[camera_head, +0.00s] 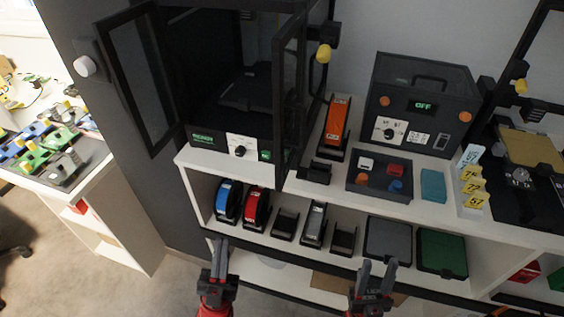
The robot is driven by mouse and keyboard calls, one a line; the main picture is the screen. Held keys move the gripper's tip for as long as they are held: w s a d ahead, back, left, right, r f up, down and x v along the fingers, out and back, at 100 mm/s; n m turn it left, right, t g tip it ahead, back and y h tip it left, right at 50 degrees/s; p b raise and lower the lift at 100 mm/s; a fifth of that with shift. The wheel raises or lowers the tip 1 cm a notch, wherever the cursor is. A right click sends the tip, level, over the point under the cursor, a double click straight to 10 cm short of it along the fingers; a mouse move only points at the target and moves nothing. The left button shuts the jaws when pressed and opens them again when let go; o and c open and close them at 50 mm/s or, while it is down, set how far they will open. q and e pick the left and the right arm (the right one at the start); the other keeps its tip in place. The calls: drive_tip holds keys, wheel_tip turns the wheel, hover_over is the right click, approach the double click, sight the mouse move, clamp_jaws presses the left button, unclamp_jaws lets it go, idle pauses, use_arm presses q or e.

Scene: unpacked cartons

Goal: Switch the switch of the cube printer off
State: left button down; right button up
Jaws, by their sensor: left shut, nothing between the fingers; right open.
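A black box-shaped printer with open doors (232,105) stands at the back left of the white shelf top; it looks like the cube printer. Its front strip has a white panel with a black knob (240,151) and small green displays at both ends. I cannot tell which part is its switch. My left gripper (219,246) is shut and empty, low in front of the shelf, below the printer. My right gripper (377,268) is open and empty, farther right in front of the lower shelf. Neither touches the printer.
A dark box with a green display reading "OFF" (422,105) stands right of the printer. An orange spool (337,124) and a parts tray (380,176) lie between. Another printer (525,150) is at far right.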

use_arm(q)
drive_tip(key=w+d+f+m+g+y+p, duration=0.2)
drive_tip(key=w+d+f+m+g+p, duration=0.2)
drive_tip(key=w+d+m+g+p, duration=0.5)
drive_tip(key=w+a+g+y+p, duration=0.1)
drive_tip(key=y, duration=0.2)
drive_tip(key=w+a+g+y+p, duration=0.1)
drive_tip(key=w+y+p, duration=0.1)
drive_tip(key=y, duration=0.1)
drive_tip(key=w+a+y+p, duration=0.1)
drive_tip(key=y, duration=0.2)
drive_tip(key=shift+w+m+g+p, duration=0.2)
drive_tip(key=shift+m+g+p, duration=0.15)
drive_tip(key=shift+m+g, duration=0.05)
drive_tip(key=shift+w, duration=0.1)
drive_tip(key=p+x, duration=0.3)
drive_tip(key=x, duration=0.9)
drive_tip(key=shift+w+r+p, duration=0.1)
drive_tip(key=shift+w+p, duration=0.2)
drive_tip(key=shift+w+d+f, duration=0.2)
drive_tip(key=shift+w+d, duration=0.1)
drive_tip(key=shift+w, duration=0.25)
